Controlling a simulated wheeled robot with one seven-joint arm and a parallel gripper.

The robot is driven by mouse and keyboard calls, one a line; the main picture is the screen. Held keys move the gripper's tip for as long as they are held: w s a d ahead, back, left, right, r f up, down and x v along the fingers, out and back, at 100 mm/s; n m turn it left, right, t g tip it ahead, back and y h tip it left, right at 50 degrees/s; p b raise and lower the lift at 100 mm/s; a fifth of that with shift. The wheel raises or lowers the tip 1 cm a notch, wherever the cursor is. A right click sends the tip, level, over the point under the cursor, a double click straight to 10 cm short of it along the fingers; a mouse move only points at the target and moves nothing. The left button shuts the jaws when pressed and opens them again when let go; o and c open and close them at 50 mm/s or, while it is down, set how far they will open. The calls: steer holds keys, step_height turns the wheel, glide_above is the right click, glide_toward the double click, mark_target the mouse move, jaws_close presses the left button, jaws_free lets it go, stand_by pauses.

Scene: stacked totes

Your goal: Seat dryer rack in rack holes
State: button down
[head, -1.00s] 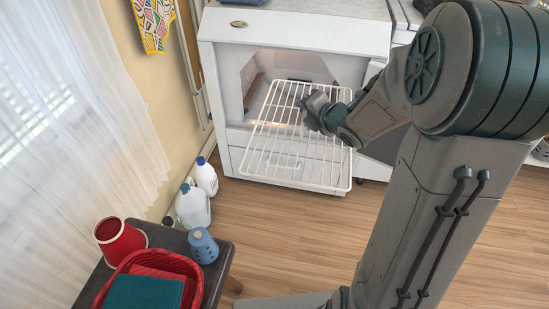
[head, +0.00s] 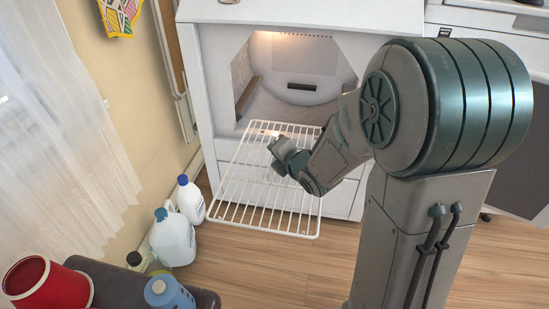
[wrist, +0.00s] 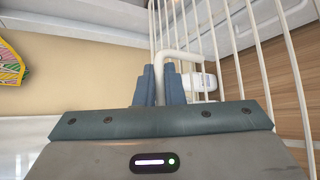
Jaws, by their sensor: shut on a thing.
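The dryer rack (head: 262,229) is a white wire grid, held out flat in front of the dryer and tilted a little in the head view. My gripper (head: 275,146) is shut on a wire at the rack's far part. In the wrist view my gripper (wrist: 160,72) has its blue-grey fingers close around a white wire of the rack (wrist: 182,54). The white dryer (head: 205,50) stands beyond, with its lit drum opening (head: 262,62) open. The rack's far edge is near the lower rim of the opening, outside it. I cannot make out the rack holes clearly.
White jugs (head: 174,240) stand on the floor by the left wall. A dark bench with a red pot (head: 60,287) and a blue container (head: 168,293) is at lower left. A white machine stands at right. Wooden floor is clear below the rack.

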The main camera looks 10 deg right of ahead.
steer(key=shift+w+f, duration=0.15)
steer(key=shift+f, duration=0.25)
steer(key=shift+a, duration=0.1)
steer(key=shift+w, duration=0.4)
steer(key=p, duration=0.4)
glide_above(287, 125)
steer(key=shift+r, duration=0.15)
steer(key=w+d+p, duration=0.3)
steer(key=w+p, duration=0.3)
steer(key=w, duration=0.4)
steer(key=w+d+p, duration=0.3)
steer(key=w+p, duration=0.3)
steer(key=w, duration=0.4)
steer(key=shift+w+d, duration=0.15)
steer(key=shift+d, duration=0.2)
